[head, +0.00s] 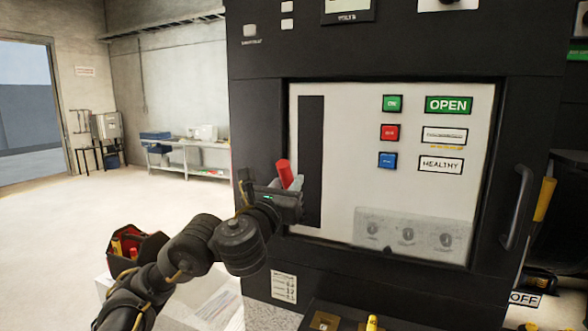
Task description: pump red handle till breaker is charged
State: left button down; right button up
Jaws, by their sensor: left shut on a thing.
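The red handle (285,174) stands tilted at the left side of the breaker's pale front panel (345,150), near a tall dark slot (311,150). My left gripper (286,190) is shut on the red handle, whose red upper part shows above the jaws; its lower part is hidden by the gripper. On the panel are a green button (393,103), a red button (390,132) and a blue button (387,160). A green sign (449,105) reads OPEN. A pale indicator (444,135) below it is too small to read. My right gripper is not in view.
The dark cabinet (260,110) surrounds the panel, with a vertical door handle (517,207) at right. A dark tool box (137,250) with red and yellow items stands at lower left. A bench (190,160) is at the back wall. The floor at left is clear.

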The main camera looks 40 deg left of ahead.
pick_arm(q)
jog(key=shift+s+d+f, duration=0.1)
jog(key=shift+s+f, duration=0.1)
jog(key=shift+w+r, duration=0.25)
jog(key=shift+r, duration=0.05)
jog(key=w+r, duration=0.1)
jog(key=w+a+r, duration=0.1)
jog(key=w+r, duration=0.1)
jog(key=w, duration=0.1)
jog(key=shift+a, duration=0.3)
jog(key=b+x, duration=0.3)
jog(key=x, duration=0.1)
jog(key=shift+r+b, duration=0.35)
jog(key=shift+b, duration=0.05)
jog(key=c, duration=1)
grip_release()
